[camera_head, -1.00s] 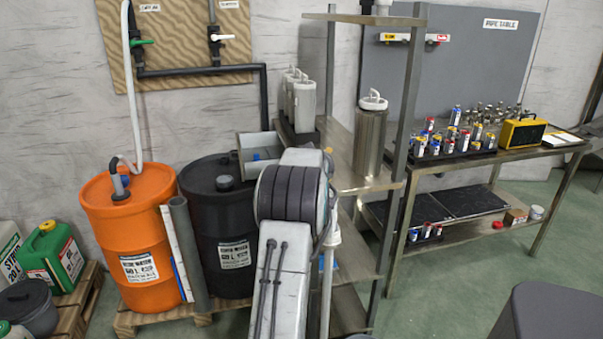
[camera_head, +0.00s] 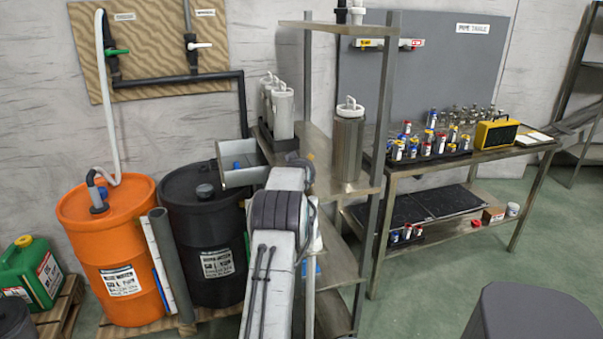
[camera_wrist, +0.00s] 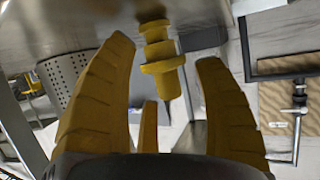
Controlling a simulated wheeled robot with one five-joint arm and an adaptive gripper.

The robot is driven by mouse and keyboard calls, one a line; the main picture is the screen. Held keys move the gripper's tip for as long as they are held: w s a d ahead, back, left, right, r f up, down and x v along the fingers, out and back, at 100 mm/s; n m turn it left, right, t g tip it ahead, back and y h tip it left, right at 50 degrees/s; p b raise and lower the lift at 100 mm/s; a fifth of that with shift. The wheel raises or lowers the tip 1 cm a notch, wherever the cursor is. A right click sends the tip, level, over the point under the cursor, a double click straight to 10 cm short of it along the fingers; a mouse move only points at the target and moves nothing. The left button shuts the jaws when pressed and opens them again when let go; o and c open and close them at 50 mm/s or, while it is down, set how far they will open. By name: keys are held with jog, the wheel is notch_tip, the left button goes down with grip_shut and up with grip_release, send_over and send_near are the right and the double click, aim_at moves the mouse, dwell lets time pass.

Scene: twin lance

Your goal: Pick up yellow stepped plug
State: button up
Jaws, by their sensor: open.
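The yellow stepped plug (camera_wrist: 160,50) shows in the wrist view, near the top centre, beside a metal shelf surface. Its rings narrow and widen in steps. My gripper (camera_wrist: 166,58) has yellow fingers spread apart, with the plug in the gap between the tips. No clear contact shows, so I cannot tell whether any finger touches it. In the head view my arm reaches toward the metal shelf rack, and the fingers and the plug cannot be made out there.
The metal rack (camera_head: 368,190) has a post close to my arm. A steel canister (camera_head: 348,145) and white-lidded containers (camera_head: 280,110) stand on it. A grey bin (camera_head: 240,175) is left of my arm, above the black drum (camera_head: 205,240). An orange drum (camera_head: 110,245) stands further left.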

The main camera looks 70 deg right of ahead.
jog(key=shift+d+f, duration=0.1)
jog(key=shift+d, duration=0.05)
jog(key=c, duration=1)
